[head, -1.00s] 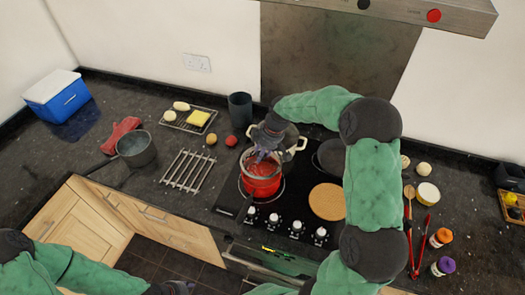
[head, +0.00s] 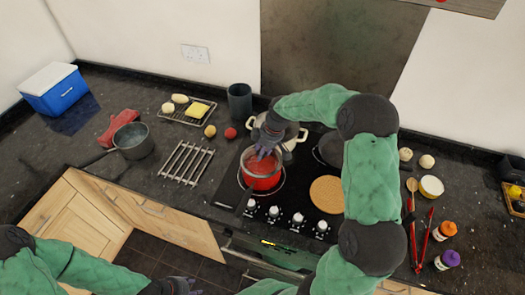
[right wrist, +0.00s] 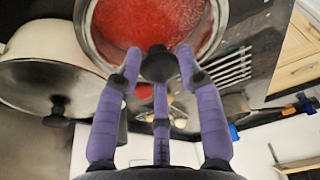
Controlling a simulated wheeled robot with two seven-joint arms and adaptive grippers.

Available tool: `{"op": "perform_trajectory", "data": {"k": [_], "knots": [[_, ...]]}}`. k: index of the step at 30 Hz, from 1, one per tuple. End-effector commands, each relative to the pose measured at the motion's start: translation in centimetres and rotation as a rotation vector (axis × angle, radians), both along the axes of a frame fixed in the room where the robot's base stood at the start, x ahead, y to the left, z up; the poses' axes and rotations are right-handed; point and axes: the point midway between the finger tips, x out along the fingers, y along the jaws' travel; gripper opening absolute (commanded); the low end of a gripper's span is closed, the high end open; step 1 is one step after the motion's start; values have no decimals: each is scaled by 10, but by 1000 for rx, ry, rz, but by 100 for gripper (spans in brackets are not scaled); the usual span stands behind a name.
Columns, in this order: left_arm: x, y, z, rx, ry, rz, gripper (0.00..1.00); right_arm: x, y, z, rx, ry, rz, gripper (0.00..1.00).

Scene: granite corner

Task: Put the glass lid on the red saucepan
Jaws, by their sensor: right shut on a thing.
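The red saucepan (head: 262,182) stands on the front left of the black hob, its handle toward the front. My right gripper (head: 264,153) is directly above it, pointing down. In the right wrist view its fingers (right wrist: 158,62) are shut on the black knob of the glass lid (right wrist: 150,22). The clear glass is over the pan's mouth, with red contents showing beneath. I cannot tell whether the lid's rim touches the pan all round. My left gripper (head: 178,287) is at the bottom edge, away from the pan; its fingers are too cut off to judge.
A cream lidded pot (head: 292,141) stands close behind the saucepan, and a dark pan (head: 329,151) is to its right. A round cork mat (head: 326,195) lies at front right. A metal rack (head: 186,163) and grey pot (head: 133,142) are on the left counter.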

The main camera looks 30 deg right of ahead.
Motion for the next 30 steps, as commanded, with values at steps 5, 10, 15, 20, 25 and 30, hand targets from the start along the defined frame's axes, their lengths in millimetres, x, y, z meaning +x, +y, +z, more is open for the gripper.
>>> {"op": "perform_trajectory", "data": {"k": [5,10,15,20,25,30], "knots": [[0,0,-1,0,0,0,40,0,0,0,0,-1,0,0],[0,0,-1,0,0,0,40,0,0,0,0,-1,0,0],[0,0,-2,0,0,0,40,0,0,-1,0,-1,0,0],[0,0,-6,0,0,0,40,0,0,-5,0,-1,0,0],[0,0,-8,0,0,0,40,0,0,-8,0,-1,0,0],[0,0,-7,0,0,0,40,0,0,-7,0,-1,0,0]]}}
